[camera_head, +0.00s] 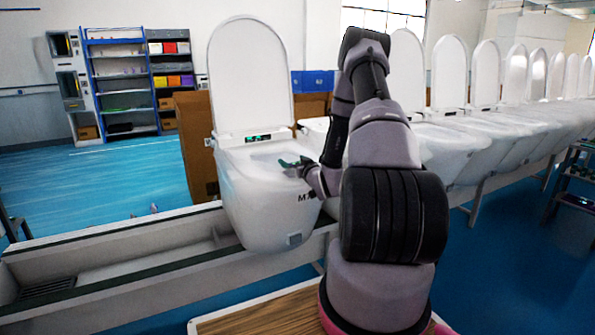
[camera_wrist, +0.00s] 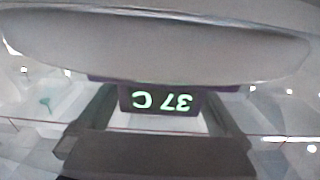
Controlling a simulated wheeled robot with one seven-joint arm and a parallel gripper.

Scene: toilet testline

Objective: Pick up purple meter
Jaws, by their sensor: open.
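The purple meter (camera_wrist: 127,105) shows in the wrist view with a lit green "37 C" upside down on its dark face. My gripper (camera_wrist: 160,98) is open, with one finger on each side of the meter as seen from the wrist. I cannot tell whether the fingers touch it. In the head view my gripper (camera_head: 293,164) is over the bowl of the nearest toilet (camera_head: 262,202). A small panel with green lit marks (camera_head: 258,138) is at the base of its raised lid; I cannot tell if this is the same meter.
The raised lid (camera_head: 250,75) stands upright behind the bowl. A row of more toilets with raised lids (camera_head: 449,75) runs to the right. A long pale rail (camera_head: 110,255) lies at the left front. Shelves (camera_head: 118,85) stand far left, with open blue floor before them.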

